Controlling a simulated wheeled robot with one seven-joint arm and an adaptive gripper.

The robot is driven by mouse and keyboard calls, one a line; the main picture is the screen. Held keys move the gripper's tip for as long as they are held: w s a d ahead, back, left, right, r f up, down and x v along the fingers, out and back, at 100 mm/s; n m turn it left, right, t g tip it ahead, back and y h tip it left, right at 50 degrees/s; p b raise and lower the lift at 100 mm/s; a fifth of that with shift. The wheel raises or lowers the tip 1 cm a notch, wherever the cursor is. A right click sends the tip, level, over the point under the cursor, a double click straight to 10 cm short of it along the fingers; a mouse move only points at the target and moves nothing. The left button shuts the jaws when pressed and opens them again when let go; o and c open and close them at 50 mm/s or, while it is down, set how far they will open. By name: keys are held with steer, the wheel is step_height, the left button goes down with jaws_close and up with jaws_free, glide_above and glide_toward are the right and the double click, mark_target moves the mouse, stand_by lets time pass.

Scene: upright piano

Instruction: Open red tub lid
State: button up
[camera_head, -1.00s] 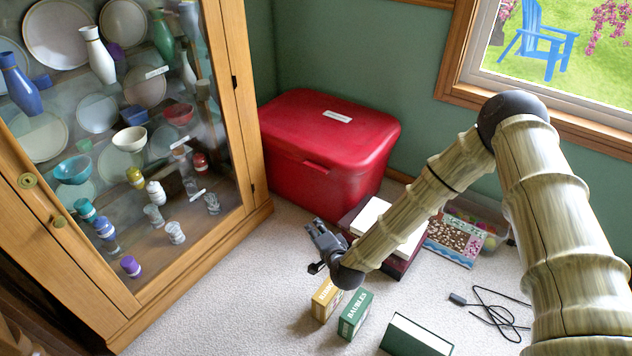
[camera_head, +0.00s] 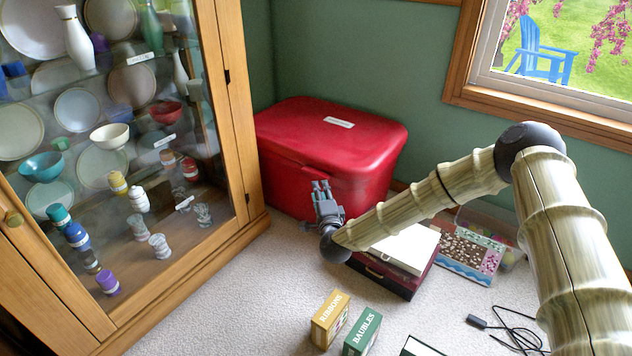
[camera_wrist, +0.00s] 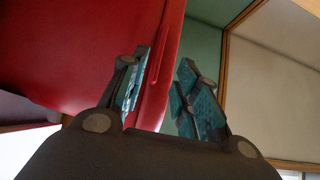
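The red tub (camera_head: 375,190) stands on the carpet in the corner, with its red lid (camera_head: 290,125) shut on top and a white label on the lid. A small lip shows at the middle of the lid's front edge. My gripper (camera_head: 321,184) is just in front of the tub, fingers pointing up near that lip. In the wrist view my gripper (camera_wrist: 172,75) has its two teal-padded fingers apart with nothing between them. The red tub (camera_wrist: 75,55) fills the upper left there, and a red edge runs behind the fingers. I cannot tell whether they touch it.
A glass-door cabinet (camera_head: 222,130) stands close at the tub's left. A dark red case with a white top (camera_head: 410,248) lies before the tub at right. Ribbons (camera_head: 328,322) and Baubles (camera_head: 362,333) boxes stand on the carpet. A window is at upper right.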

steer(key=w+a+b, duration=0.1)
steer(key=w+b, duration=0.2)
steer(key=w, duration=0.5)
steer(key=shift+w+a, duration=0.1)
jaws_close()
